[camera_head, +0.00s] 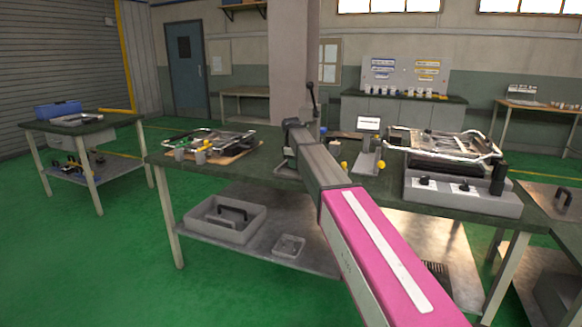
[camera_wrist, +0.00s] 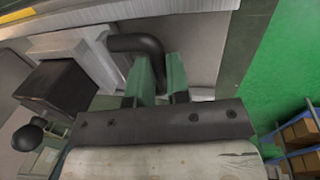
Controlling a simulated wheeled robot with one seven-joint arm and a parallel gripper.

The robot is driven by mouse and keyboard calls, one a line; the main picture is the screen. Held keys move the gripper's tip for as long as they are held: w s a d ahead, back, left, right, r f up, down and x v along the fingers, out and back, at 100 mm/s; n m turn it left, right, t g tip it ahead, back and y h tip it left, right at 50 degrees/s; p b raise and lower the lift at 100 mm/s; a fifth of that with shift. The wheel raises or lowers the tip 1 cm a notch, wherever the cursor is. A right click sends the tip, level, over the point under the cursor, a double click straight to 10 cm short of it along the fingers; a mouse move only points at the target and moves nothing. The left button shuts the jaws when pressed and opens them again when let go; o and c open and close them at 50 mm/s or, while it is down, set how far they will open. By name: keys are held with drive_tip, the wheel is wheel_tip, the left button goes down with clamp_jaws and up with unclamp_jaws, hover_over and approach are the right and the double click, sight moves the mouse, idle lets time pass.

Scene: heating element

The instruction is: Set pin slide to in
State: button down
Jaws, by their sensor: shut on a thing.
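In the wrist view, my gripper (camera_wrist: 159,72) has two green fingers closed around the end of a black bent handle (camera_wrist: 135,43). The handle comes out of a pale grey block (camera_wrist: 97,58) at the left and curves down between the fingers. I take this handle to be the pin slide's grip. The part of it between the fingers is partly hidden. How far the slide sits in its guide cannot be told. In the head view my arm reaches the middle of the workbench, and the arm itself hides the fingertips and the handle.
A black knobbed lever (camera_head: 312,97) stands upright close beyond my arm; a black ball knob (camera_wrist: 27,138) and dark block (camera_wrist: 57,86) show left of the fingers. A wire-frame fixture (camera_head: 445,146) and grey control box (camera_head: 462,190) are to the right. Green floor is open at left.

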drive_tip(key=w+d, duration=0.1)
drive_tip(key=w, duration=0.4)
drive_tip(key=w+d, duration=0.1)
drive_tip(key=w, duration=0.1)
drive_tip(key=shift+w+d, duration=0.25)
drive_tip(key=shift+d, duration=0.1)
drive_tip(key=c, duration=1.1)
unclamp_jaws()
drive_tip(key=shift+w, duration=0.1)
wheel_tip(320, 180, up, 11)
drive_tip(key=s, duration=0.2)
drive_tip(key=shift+a+f, duration=0.15)
drive_tip(key=shift+a, duration=0.2)
drive_tip(key=shift+s, duration=0.15)
